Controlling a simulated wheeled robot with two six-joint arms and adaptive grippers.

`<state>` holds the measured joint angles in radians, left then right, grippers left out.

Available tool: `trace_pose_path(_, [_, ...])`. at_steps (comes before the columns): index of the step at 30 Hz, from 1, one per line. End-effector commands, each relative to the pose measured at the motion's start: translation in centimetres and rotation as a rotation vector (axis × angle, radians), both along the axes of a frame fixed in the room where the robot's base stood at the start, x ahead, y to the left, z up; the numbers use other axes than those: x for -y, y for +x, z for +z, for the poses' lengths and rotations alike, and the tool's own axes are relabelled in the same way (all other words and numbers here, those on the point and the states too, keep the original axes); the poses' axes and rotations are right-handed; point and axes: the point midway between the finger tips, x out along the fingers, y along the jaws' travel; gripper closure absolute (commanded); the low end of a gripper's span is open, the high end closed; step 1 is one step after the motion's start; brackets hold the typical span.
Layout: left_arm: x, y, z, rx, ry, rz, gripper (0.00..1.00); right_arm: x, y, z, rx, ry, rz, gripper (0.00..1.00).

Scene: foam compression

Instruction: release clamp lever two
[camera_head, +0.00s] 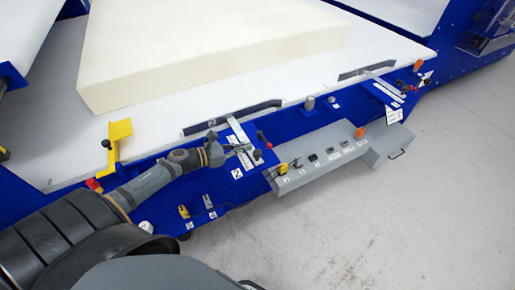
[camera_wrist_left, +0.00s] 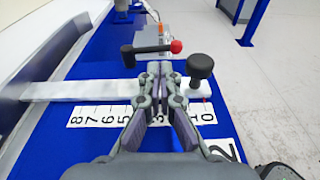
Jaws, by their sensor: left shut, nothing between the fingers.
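My left gripper (camera_head: 243,149) is shut and empty over the near scale strip on the blue frame. In the left wrist view its fingertips (camera_wrist_left: 160,70) are together. A black lever with a red ball end (camera_wrist_left: 150,48), which looks like the clamp lever, lies crosswise just beyond the fingertips. I cannot tell whether they touch it. A black round knob (camera_wrist_left: 200,67) stands upright to the right of the fingers. A label with a 2 (camera_wrist_left: 224,150) lies at the lower right, beside the number scale (camera_wrist_left: 85,115). The fingers hide part of the scale. My right gripper is not in view.
A cream foam block (camera_head: 210,60) lies on a white table (camera_head: 60,110). A grey control box (camera_head: 330,168) with several switches is right of the gripper. A yellow bracket (camera_head: 118,135) stands at the left. A second scale strip (camera_head: 388,90) is farther right. Grey floor is open in front.

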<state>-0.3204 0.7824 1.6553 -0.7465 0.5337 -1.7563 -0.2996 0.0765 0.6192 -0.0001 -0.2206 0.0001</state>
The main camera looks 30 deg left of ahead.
Motion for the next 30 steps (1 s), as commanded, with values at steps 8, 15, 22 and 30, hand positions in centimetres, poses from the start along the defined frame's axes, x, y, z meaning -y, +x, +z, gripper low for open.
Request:
trace_pose_path(8, [2.4, 3.5, -0.4, 0.001, -0.006, 0.003, 1.0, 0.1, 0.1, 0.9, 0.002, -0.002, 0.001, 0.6])
trace_pose_path(15, [3.1, 4.3, -0.9, -0.003, 0.0, 0.0, 1.0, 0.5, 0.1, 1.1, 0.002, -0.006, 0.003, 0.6])
trace_pose_path(22, [3.1, 4.3, -1.0, -0.002, 0.0, -0.001, 1.0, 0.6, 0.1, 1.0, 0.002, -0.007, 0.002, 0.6])
trace_pose_path(30, [3.8, 4.6, -1.0, -0.002, 0.0, -0.001, 1.0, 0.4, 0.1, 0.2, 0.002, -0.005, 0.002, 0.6])
